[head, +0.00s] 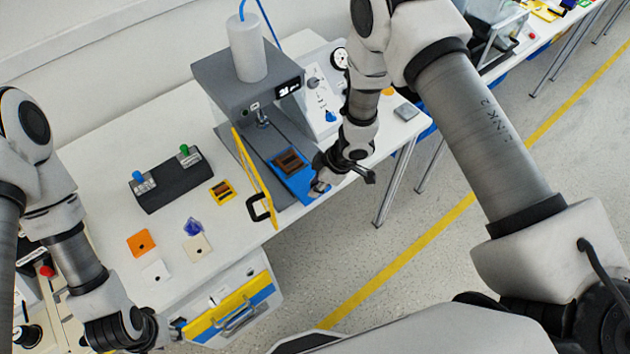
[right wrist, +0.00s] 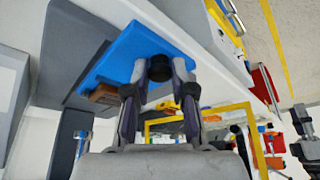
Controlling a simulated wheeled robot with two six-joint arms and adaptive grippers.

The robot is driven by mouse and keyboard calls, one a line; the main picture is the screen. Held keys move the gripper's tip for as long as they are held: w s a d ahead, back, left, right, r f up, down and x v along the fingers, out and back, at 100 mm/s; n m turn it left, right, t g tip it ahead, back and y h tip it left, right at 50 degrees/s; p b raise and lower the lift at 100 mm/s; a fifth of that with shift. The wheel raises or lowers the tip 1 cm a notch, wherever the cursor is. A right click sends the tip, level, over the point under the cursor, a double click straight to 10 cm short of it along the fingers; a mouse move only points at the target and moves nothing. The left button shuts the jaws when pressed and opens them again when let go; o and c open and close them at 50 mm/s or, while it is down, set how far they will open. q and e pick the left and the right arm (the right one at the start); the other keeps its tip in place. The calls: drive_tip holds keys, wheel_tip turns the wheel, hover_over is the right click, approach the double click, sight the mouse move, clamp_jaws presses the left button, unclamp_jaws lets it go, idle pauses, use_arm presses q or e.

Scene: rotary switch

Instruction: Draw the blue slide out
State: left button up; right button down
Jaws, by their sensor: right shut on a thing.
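The blue slide (head: 302,186) sticks out of the front of the grey press (head: 212,78), with a brown block (head: 289,161) on it. In the right wrist view the blue slide (right wrist: 135,50) shows with a black knob (right wrist: 158,68) at its front end. My right gripper (head: 319,184) is at the slide's front end, and in the right wrist view its fingers (right wrist: 158,75) are shut on the knob. My left gripper (head: 150,330) is low at the left, away from the press; its fingers cannot be made out.
A dark switch box (head: 172,187) and several small coloured pieces lie on the white table (head: 110,215). A gauge panel (head: 316,95) stands right of the press. Open floor lies in front.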

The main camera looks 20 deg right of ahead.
drive_tip(key=shift+s, duration=0.3)
drive_tip(key=shift+w+f, duration=0.1)
drive_tip(key=shift+f, duration=0.05)
drive_tip(key=c, duration=1)
unclamp_jaws()
